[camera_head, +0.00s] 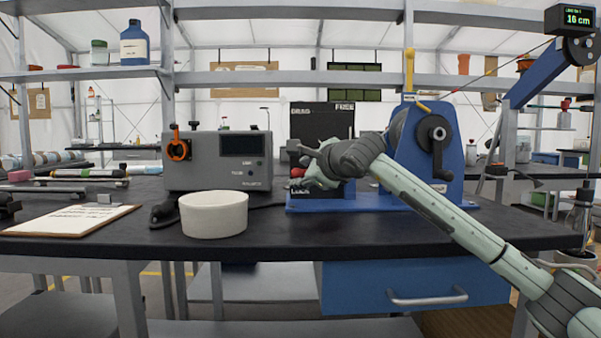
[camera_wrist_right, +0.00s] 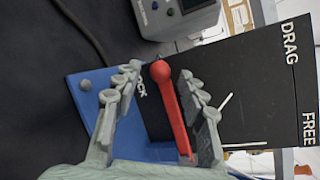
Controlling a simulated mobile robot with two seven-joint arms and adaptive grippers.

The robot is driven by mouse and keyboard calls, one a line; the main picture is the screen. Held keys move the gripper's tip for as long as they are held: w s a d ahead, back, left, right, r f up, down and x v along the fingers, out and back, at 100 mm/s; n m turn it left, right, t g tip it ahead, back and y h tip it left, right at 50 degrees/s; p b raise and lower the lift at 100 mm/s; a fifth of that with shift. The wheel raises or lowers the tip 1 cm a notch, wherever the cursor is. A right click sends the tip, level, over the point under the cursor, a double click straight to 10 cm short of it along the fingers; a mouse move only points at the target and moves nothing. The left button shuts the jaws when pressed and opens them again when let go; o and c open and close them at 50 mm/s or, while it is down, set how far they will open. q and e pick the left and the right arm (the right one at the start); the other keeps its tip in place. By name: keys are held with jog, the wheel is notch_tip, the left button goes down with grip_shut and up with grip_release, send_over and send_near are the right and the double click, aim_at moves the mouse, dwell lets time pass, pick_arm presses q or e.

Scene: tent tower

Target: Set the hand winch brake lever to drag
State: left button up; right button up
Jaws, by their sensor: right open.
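The brake lever (camera_wrist_right: 172,105) is a red bar with a round red knob. In the wrist view its knob end lies beside the partly covered LOCK lettering on the black panel (camera_wrist_right: 230,75). DRAG and FREE are printed at the panel's far edge, away from the lever. The panel (camera_head: 322,122) stands beside the blue hand winch (camera_head: 425,160) in the head view. My right gripper (camera_wrist_right: 158,80) is open, with a finger on each side of the lever. In the head view my right gripper (camera_head: 308,176) hides most of the lever. My left gripper is out of view.
A grey instrument box (camera_head: 215,165) and a white round tub (camera_head: 213,214) stand left of the panel. A clipboard (camera_head: 75,218) lies at the bench's left. The winch's black crank (camera_head: 437,150) is close to my right forearm. A dark cable runs along the bench.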

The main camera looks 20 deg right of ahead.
jog(key=shift+w+a+f, duration=0.1)
jog(key=shift+w, duration=0.35)
jog(key=shift+c, duration=0.6)
jog(key=c, duration=0.7)
jog(key=shift+f, duration=0.15)
grip_shut()
